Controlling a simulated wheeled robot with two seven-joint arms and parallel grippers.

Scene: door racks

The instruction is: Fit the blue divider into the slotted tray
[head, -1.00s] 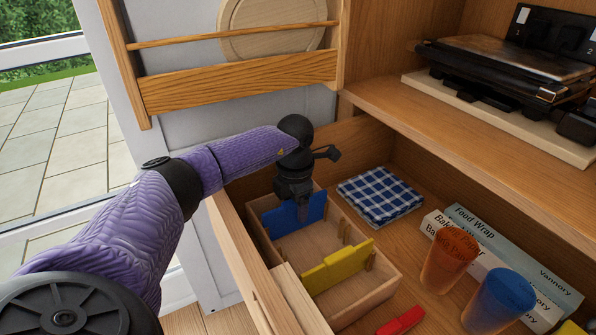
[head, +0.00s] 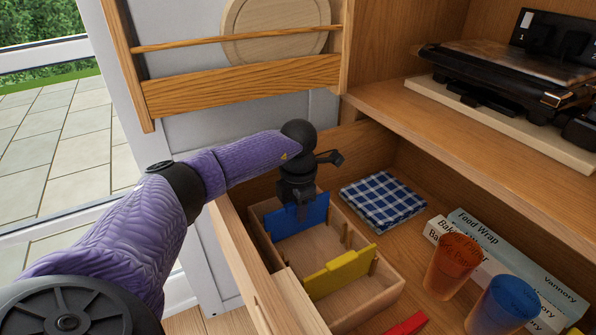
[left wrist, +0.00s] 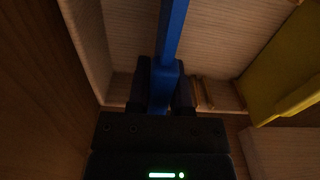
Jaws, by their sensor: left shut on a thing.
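The blue divider (head: 300,219) stands upright inside the slotted tray (head: 385,289), near its far end, with the tray floor showing in front of it. My left gripper (head: 303,206) is shut on the divider's upper middle. In the left wrist view the blue divider (left wrist: 172,40) runs away from between the fingers (left wrist: 162,92), along the tray's inside. Slot ribs (left wrist: 203,92) show beside it. From these views I cannot tell whether its ends sit in the slots or how low its bottom edge is. My right gripper is not in view.
A yellow divider (head: 340,273) stands across the tray nearer to me. The tray lies in a wooden drawer beside a checked cloth (head: 382,200), an orange cup (head: 453,265), a blue cup (head: 502,304), wrap boxes (head: 515,262) and a red object (head: 408,324).

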